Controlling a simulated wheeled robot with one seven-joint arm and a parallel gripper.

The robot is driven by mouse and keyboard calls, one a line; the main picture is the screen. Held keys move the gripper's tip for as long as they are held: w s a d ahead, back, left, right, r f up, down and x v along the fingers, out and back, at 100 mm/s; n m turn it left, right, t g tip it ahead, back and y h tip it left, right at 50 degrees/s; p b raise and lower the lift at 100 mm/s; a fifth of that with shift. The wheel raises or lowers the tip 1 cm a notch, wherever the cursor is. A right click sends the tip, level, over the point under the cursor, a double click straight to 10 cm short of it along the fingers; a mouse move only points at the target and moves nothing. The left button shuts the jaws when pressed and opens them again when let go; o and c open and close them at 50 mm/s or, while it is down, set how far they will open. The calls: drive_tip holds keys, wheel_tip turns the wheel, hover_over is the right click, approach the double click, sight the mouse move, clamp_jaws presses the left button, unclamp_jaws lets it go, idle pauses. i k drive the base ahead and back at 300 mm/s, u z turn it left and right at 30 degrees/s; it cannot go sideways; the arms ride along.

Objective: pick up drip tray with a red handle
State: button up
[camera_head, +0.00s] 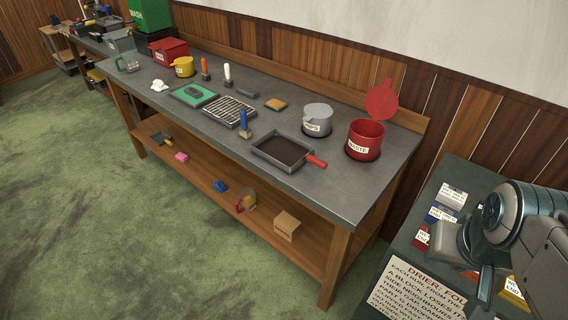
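The drip tray (282,151) is a dark, shallow rectangular pan with a grey rim. It lies flat near the front edge of the long workbench, right of its middle. Its red handle (316,161) sticks out from the right side of the tray. My gripper (484,300) is at the lower right, partly cut off by the picture's bottom edge and seen from behind the arm. It is well apart from the tray, over the side table. Whether its fingers are open or shut does not show.
A red waste bin (365,140) with its lid up and a grey lidded pot (317,120) stand behind the tray. A blue-handled brush (244,123) and a wire rack (229,111) are to its left. A side table with a sign (425,285) stands right. Green floor is clear in front.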

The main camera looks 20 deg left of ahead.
sight(285, 151)
drive_tip(key=u, duration=2)
drive_tip(key=i, duration=2.9)
drive_tip(key=z, duration=3.35)
